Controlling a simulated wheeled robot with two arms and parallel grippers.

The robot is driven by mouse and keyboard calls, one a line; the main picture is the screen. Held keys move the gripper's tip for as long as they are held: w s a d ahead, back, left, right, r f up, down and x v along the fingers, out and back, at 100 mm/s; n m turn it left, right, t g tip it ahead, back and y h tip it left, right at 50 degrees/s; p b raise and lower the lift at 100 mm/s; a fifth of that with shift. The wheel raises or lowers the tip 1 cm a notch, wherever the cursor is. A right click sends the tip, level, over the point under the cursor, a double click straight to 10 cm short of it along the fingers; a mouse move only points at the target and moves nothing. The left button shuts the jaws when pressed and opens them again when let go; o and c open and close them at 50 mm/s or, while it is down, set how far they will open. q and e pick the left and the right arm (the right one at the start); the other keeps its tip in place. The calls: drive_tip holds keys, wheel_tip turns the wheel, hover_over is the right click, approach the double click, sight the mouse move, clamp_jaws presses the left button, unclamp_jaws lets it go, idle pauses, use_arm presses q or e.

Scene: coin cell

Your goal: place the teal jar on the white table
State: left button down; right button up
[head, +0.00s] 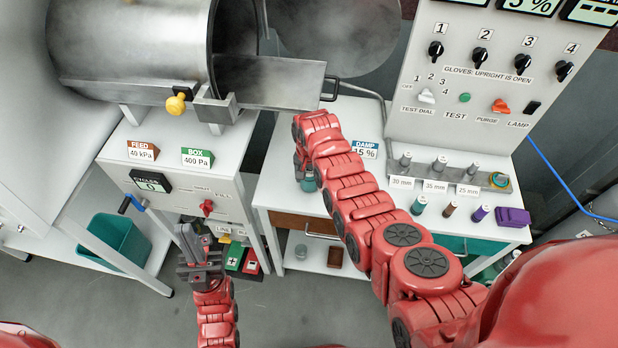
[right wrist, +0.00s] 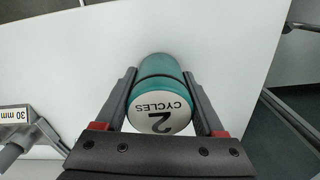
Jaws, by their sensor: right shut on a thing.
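The teal jar (right wrist: 158,70) has a white lid reading "2 CYCLES" and a dark band. My right gripper (right wrist: 158,95) is shut on it, one finger on each side. In the head view the jar (head: 308,184) shows only partly beneath my right gripper (head: 303,165); my arm hides the rest. It is over the left part of the white table (head: 277,185), whose white top also fills much of the wrist view. I cannot tell whether the jar touches it. My left gripper (head: 190,243) is low at the left, away from the table; its finger gap is unclear.
A "DAMP 15 %" sign (head: 365,149) stands behind my right arm. A smaller teal cylinder (head: 419,205), a brown one (head: 449,209) and a purple one (head: 480,213) stand at the table's right, near a purple block (head: 513,216). A metal chamber (head: 140,50) is at upper left.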

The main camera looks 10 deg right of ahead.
drive_tip(key=shift+s+f, duration=0.1)
drive_tip(key=shift+f, duration=0.3)
